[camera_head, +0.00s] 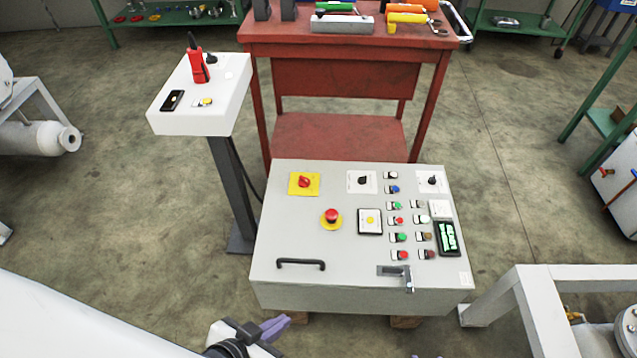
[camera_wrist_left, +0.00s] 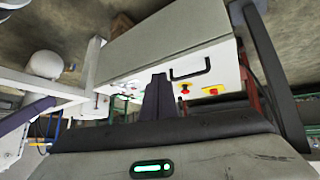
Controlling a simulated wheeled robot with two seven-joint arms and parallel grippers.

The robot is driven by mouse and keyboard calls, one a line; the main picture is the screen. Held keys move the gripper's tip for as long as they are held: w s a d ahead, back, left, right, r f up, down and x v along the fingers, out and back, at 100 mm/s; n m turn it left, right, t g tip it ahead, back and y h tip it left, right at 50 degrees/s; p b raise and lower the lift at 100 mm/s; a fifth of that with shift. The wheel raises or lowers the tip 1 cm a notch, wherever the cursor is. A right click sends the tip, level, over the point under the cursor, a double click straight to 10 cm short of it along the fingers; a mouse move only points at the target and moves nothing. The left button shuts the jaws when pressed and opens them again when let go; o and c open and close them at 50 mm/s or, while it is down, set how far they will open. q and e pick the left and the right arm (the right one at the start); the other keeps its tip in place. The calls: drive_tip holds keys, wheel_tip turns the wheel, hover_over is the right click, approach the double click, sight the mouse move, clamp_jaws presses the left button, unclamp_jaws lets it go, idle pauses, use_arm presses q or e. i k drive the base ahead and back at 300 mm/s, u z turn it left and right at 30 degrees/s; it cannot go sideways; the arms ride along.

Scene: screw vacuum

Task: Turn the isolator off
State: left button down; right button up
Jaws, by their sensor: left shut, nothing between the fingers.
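The isolator (camera_head: 304,183) is a red rotary knob on a yellow square plate, at the upper left of the grey control panel (camera_head: 290,235). In the left wrist view it shows small and at a steep angle, as a yellow plate (camera_wrist_left: 213,91) with red on it. Which way the knob points is hard to tell. My left gripper (camera_head: 275,327), with purple fingers, is shut and empty in front of the panel's near edge, well apart from the isolator. Its fingers (camera_wrist_left: 158,95) also show in the wrist view. My right gripper is not seen.
A red emergency button (camera_head: 332,217) on yellow sits just below the isolator. A black handle (camera_head: 301,264) and a latch (camera_head: 398,275) stand out near the panel's front edge. A white pedestal box (camera_head: 215,115) stands at the left, a red workbench (camera_head: 345,75) behind.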

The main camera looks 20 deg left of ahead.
sight(304, 182)
drive_tip(key=z, duration=0.15)
drive_tip(key=i, duration=0.6)
drive_tip(key=u, duration=1.85)
